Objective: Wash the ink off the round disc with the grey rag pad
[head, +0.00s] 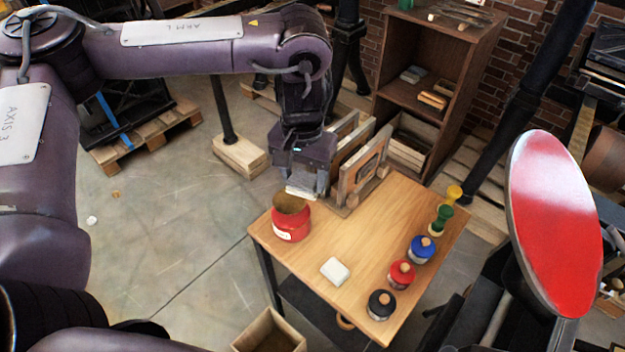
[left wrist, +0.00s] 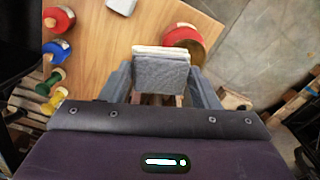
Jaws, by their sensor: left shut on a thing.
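The round disc (head: 555,220) stands tilted at the right of the head view. Red ink covers most of its face, with a paler patch near the top. My left gripper (head: 306,190) is over the back left of the wooden table, far left of the disc. In the left wrist view it is shut on the grey rag pad (left wrist: 160,75), a grey cloth block with a cream layer along its far edge. The pad shows in the head view as a pale block (head: 300,193) just above the red tin (head: 291,222). My right gripper is not in view.
The wooden table (head: 310,255) also bears a whitish block (head: 335,271), black (head: 381,304), red (head: 402,273) and blue (head: 421,249) ink pots, and green and yellow knobbed pieces. Wooden frames (head: 360,165) stand beside my gripper. Open floor lies left of the table.

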